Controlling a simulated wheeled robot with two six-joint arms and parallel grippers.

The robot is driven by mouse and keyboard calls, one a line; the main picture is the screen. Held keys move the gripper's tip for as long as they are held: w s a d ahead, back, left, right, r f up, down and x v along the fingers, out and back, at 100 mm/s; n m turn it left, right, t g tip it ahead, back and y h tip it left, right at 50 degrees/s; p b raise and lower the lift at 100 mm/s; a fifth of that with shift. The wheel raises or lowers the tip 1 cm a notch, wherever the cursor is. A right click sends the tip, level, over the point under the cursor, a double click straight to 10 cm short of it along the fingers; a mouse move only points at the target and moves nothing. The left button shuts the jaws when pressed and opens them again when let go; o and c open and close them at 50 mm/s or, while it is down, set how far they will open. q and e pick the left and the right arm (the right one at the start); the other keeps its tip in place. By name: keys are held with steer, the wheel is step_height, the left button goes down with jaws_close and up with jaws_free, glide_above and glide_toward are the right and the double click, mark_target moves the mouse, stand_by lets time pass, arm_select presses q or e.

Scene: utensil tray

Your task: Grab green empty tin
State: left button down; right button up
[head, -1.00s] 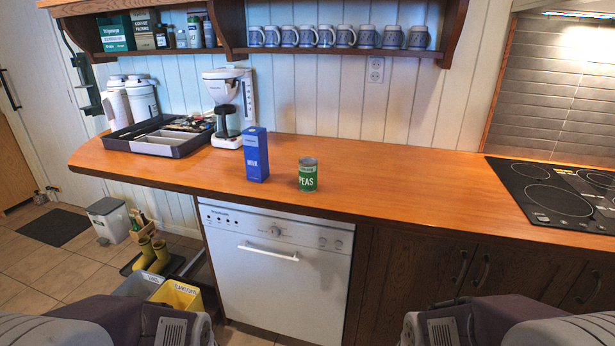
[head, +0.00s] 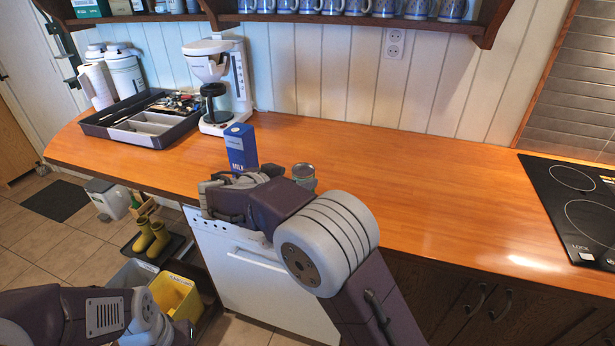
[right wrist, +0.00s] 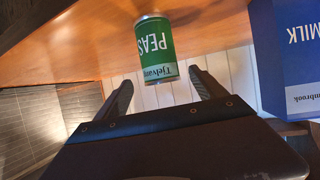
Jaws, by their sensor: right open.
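The green tin (head: 304,171), labelled PEAS, stands on the wooden counter. In the head view, my right arm hides most of it and only its upper part shows. In the right wrist view the tin (right wrist: 154,46) appears upside down, with its green label and metal rim clear. My right gripper (head: 222,192) is over the counter's front edge, to the left of the tin in the head view. In the right wrist view the open gripper (right wrist: 161,84) faces the tin, which shows between its fingers with nothing held.
A blue milk carton (head: 241,147) stands close behind my right gripper; it also shows in the right wrist view (right wrist: 290,50). A coffee maker (head: 212,80) and utensil tray (head: 92,127) are farther left. The counter (head: 420,185) is clear rightward to the cooktop (head: 580,205).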

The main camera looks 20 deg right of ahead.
mark_target(309, 169)
steer(key=shift+w+d+r, duration=0.25)
steer(key=shift+w, duration=0.05)
steer(key=shift+s+a+r, duration=0.15)
steer(key=shift+s+a, duration=0.1)
steer(key=shift+w, duration=0.2)
steer(key=p+x, duration=0.1)
steer(key=x, duration=0.6)
steer(key=shift+d+r+p, duration=0.15)
steer(key=shift+p, duration=0.15)
steer(key=shift+w+d+f, duration=0.2)
steer(key=shift+w+d, duration=0.05)
steer(key=shift+w, duration=0.05)
steer(key=shift+s+a+r, duration=0.1)
steer(key=shift+s, duration=0.05)
steer(key=c, duration=0.5)
jaws_close()
arm_select(q)
steer(key=shift+s+a+r, duration=0.1)
steer(key=shift+s+r, duration=0.05)
steer(key=shift+r, duration=0.3)
steer(key=shift+s+a+r, duration=0.1)
steer(key=shift+r, duration=0.35)
arm_select(e)
steer(key=shift+r, duration=0.1)
